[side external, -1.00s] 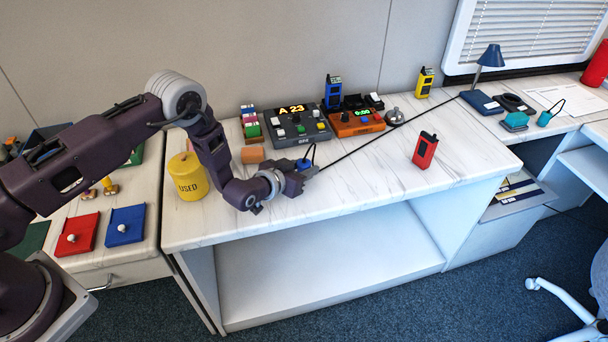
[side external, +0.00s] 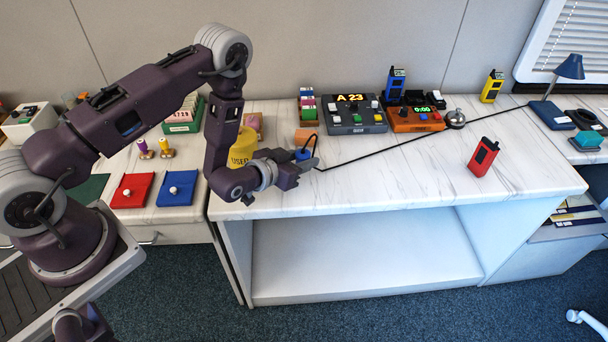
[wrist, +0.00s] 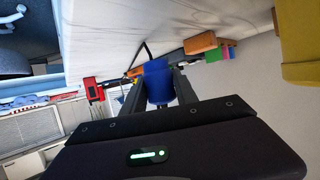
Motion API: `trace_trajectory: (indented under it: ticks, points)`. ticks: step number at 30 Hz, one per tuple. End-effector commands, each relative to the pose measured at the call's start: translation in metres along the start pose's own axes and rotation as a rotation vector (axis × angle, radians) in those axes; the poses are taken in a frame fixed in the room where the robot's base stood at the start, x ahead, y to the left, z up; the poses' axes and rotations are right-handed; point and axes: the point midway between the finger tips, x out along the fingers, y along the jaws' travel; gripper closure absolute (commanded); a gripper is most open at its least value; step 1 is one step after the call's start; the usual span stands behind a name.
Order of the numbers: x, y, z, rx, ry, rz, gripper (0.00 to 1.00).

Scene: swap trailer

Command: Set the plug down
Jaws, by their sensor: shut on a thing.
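The blue plug (side external: 303,154) is held between the fingers of my gripper (side external: 306,164), near the front left of the white marble-patterned table (side external: 400,190). In the wrist view the blue plug (wrist: 158,85) sits between the two dark fingers of my gripper (wrist: 159,92), which are shut on it. A black cable (side external: 400,142) runs from the plug across the tabletop towards the blue lamp (side external: 567,68) at the back right. I cannot tell whether the plug touches the tabletop.
A yellow can marked USED (side external: 243,150) stands just left of my gripper. An orange block (side external: 306,137) is just behind the plug. A grey console (side external: 352,115) and an orange timer box (side external: 415,118) stand behind. A red handheld device (side external: 483,157) stands right. The middle front is clear.

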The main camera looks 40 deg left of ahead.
Motion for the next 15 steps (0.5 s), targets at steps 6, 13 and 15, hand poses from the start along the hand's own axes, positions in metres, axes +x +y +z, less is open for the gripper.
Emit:
trace_trajectory:
  ticks: [6,13,15]
  points:
    - [0.016,0.0,0.039,0.001,-0.001,0.001,1.0]
    - [0.019,0.0,0.046,0.001,0.0,0.001,1.0]
    - [0.019,0.0,0.046,0.001,0.0,0.001,1.0]
